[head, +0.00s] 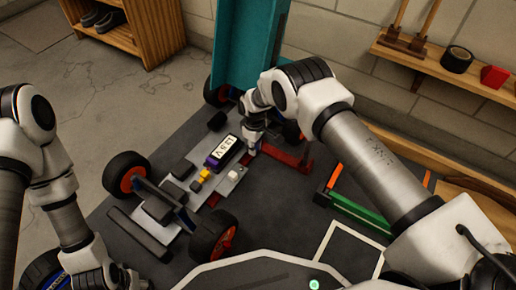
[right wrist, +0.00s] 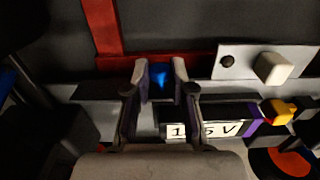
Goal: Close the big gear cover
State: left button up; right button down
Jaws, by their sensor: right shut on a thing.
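The RC car chassis (head: 215,178) lies on a dark mat, with wheels at its corners and a battery marked 1.5 V (head: 222,150). My right gripper (head: 252,149) reaches down to the chassis just right of the battery. In the right wrist view its fingers (right wrist: 160,72) are shut on a small blue part (right wrist: 159,80), beside the battery (right wrist: 205,130). I cannot tell whether this part is the big gear cover; the fingers hide much of it. My left gripper (head: 118,278) is low at the left, its jaws unclear.
A red bracket (head: 290,160) lies right of the chassis; it also shows in the right wrist view (right wrist: 104,30). A green and orange part (head: 355,213) lies further right. A teal panel (head: 248,45) stands behind. A white switch (right wrist: 274,68) is near my right fingers.

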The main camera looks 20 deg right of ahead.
jog(key=shift+w, duration=0.1)
dwell(0.3)
jog(key=c, duration=1)
grip_release()
jog(key=shift+a, duration=0.1)
notch_tip(320, 180, up, 12)
